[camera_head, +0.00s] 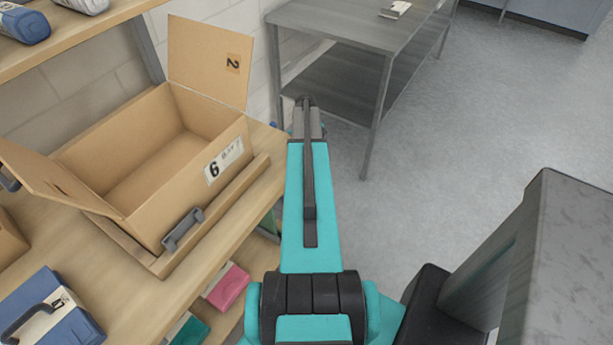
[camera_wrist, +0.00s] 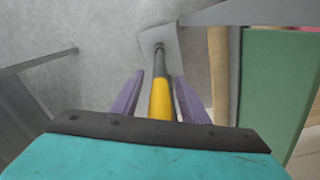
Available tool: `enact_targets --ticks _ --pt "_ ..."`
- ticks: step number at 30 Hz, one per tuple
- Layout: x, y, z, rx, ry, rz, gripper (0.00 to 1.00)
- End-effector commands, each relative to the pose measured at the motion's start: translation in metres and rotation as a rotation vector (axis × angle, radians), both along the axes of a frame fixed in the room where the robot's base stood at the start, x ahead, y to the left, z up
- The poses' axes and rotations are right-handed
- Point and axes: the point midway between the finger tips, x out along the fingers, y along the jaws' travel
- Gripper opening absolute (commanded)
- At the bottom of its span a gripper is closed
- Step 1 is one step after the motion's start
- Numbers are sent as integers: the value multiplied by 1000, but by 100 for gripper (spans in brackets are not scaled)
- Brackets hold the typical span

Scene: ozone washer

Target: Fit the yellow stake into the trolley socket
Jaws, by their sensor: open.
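My gripper (camera_wrist: 159,78) has its two purple fingers apart in the wrist view. The yellow stake (camera_wrist: 161,105) lies between the fingers in that picture, with a gap on each side. Its far part is dark grey (camera_wrist: 160,62) and ends over a pale square plate (camera_wrist: 171,41). I cannot tell whether the stake touches that plate or whether the plate belongs to the trolley. No trolley socket can be made out. In the head view my arm hides the fingers and the stake.
A wooden shelf with an open cardboard box (camera_head: 219,162) and a blue case (camera_head: 50,310) is on the left. A grey metal table (camera_head: 340,22) stands behind. A green panel (camera_wrist: 275,85) is close on the wrist view's right.

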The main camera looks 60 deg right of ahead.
Motion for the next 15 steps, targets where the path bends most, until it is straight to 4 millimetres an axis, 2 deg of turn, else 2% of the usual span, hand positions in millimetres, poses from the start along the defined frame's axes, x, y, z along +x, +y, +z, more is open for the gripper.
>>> enact_targets --ticks 14,15 --pt "1 0 0 0 0 1 41" --pt "1 0 0 0 0 1 36"
